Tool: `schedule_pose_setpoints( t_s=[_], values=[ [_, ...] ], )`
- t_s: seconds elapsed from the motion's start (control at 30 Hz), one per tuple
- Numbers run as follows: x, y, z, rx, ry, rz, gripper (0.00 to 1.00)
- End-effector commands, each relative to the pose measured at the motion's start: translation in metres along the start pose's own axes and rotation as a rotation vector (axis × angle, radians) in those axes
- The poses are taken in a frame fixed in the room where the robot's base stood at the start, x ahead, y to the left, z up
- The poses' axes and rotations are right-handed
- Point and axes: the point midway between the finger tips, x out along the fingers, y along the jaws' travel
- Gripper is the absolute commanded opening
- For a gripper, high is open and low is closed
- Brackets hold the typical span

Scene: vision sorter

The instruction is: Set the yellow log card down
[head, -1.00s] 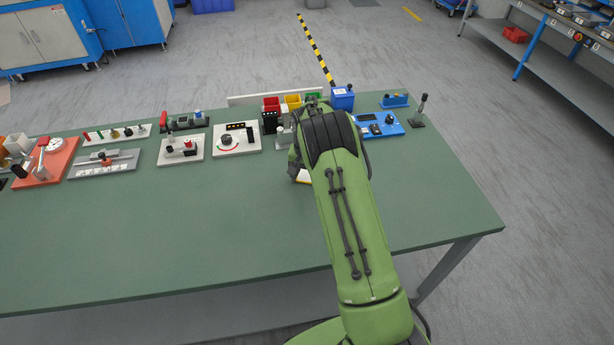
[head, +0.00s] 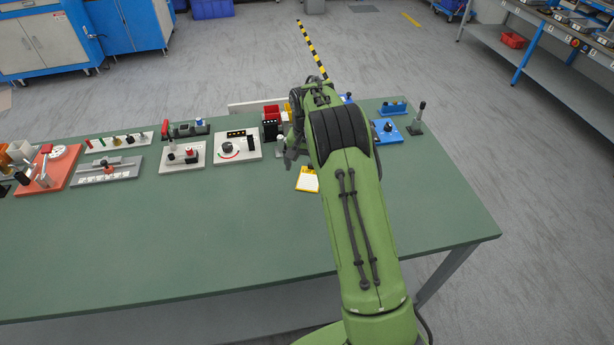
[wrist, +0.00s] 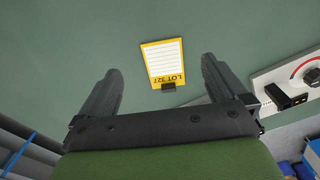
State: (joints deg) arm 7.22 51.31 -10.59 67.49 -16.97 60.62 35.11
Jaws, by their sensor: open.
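The yellow log card (head: 307,180) lies on the green table, just below my gripper in the head view. In the wrist view the yellow log card (wrist: 163,60) shows a white lined face, the print "LOT 327" and a dark tab at its near edge. My gripper (wrist: 160,85) is open, its two dark fingers apart, with the card beyond and between them and not touching either finger. In the head view my gripper (head: 291,158) is partly hidden by my green arm.
The green table (head: 200,240) is clear in front. A white dial panel (head: 237,147) stands left of the card. Red and yellow bins (head: 271,112) are behind, and a blue device (head: 386,131) with a lever stand (head: 416,122) is to the right.

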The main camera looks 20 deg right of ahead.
Motion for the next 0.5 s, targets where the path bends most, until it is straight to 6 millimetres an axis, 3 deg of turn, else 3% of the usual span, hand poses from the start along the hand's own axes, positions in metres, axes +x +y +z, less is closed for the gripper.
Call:
schedule_pose_setpoints(
  t_s=[0.1,0.27,0.37,0.5],
  values=[
    [-0.025,0.0,-0.001,0.0,0.002,-0.002,0.99],
    [-0.042,-0.001,0.002,-0.005,0.005,-0.005,0.99],
    [-0.073,-0.001,0.015,-0.03,0.032,-0.029,0.99],
    [-0.137,0.004,0.06,-0.11,0.095,-0.082,0.99]
  ],
)
